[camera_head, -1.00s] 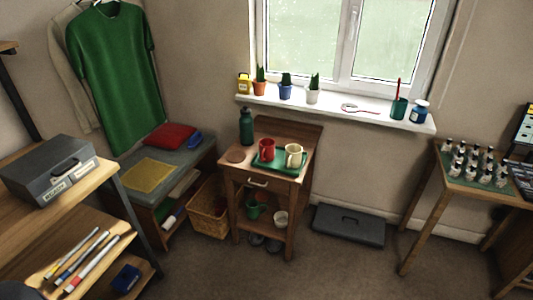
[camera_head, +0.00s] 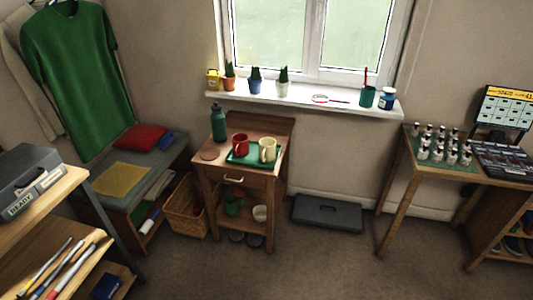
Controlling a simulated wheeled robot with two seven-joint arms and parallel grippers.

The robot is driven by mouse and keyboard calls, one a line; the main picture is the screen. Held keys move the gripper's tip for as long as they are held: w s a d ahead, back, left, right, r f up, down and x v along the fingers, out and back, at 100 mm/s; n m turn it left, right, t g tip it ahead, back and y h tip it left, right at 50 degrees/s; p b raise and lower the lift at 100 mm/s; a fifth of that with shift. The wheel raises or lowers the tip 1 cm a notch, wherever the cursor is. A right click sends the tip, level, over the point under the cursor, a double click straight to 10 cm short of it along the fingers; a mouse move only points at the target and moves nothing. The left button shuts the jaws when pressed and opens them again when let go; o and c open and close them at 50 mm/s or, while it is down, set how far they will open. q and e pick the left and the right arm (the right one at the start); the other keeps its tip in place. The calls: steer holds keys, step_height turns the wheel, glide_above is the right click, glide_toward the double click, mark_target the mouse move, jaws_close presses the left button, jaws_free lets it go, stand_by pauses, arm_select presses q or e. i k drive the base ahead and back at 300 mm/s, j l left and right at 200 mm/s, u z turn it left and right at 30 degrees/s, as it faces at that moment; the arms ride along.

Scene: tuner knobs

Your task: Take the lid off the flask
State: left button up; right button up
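The flask (camera_head: 218,122) is a dark green bottle standing upright on the small wooden cabinet (camera_head: 276,124) below the window. Its darker lid (camera_head: 218,106) sits on top of it. Neither of my grippers shows in the head view.
On the cabinet are a round brown coaster (camera_head: 210,153) and a green tray (camera_head: 243,161) with a red mug (camera_head: 240,145) and a cream mug (camera_head: 267,149). A wicker basket (camera_head: 186,212) stands left of it, a grey case (camera_head: 327,213) right. Floor in front is clear.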

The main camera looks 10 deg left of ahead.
mark_target(217, 108)
steer(key=i+u, duration=0.3)
steer(key=u, duration=0.2)
steer(key=i+u, duration=0.3)
steer(key=u, duration=0.15)
